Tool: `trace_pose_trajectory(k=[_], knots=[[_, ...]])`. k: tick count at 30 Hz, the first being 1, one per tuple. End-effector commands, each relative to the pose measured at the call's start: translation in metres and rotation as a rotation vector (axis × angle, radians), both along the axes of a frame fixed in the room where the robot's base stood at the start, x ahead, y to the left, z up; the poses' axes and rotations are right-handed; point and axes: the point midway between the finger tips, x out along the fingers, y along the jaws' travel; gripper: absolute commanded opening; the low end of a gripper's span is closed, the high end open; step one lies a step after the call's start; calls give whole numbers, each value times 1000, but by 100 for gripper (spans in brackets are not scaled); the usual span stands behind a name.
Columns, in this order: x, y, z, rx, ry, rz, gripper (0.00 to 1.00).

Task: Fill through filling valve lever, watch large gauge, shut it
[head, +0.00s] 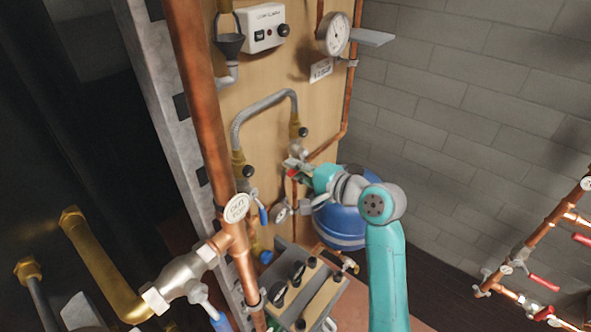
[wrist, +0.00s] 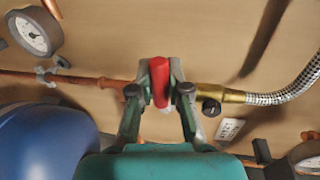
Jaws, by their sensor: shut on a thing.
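The red filling valve lever (wrist: 160,82) sits between my gripper's fingers (wrist: 160,85) in the wrist view, and they are shut on it. The lever looks roughly crosswise to its pipe. In the head view the red lever (head: 292,173) shows just left of my gripper (head: 299,172), low on the wooden panel; the valve body is partly hidden. The large gauge (head: 334,34), round with a white face, is at the panel's upper right in the head view. Its edge shows at the lower right of the wrist view (wrist: 309,164). Its needle is too small to read.
A braided hose (head: 262,104) arches above the valve. A blue vessel (head: 340,222) stands close below my arm. A smaller gauge (head: 282,212) is below the valve. A thick copper pipe (head: 200,100) runs up the left. Pipes with red levers (head: 543,283) are at far right.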

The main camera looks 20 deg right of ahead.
Motion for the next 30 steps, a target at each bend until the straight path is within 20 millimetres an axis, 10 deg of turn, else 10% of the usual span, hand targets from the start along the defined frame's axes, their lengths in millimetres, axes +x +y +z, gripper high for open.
trace_pose_trajectory(k=[8, 9, 11, 30], knots=[[0, 0, 2, 3, -4, -1, 0], [0, 0, 2, 3, -4, -1, 26], [1, 0, 2, 3, -4, -1, 41], [-33, -24, 9, 2, -3, -5, 42]])
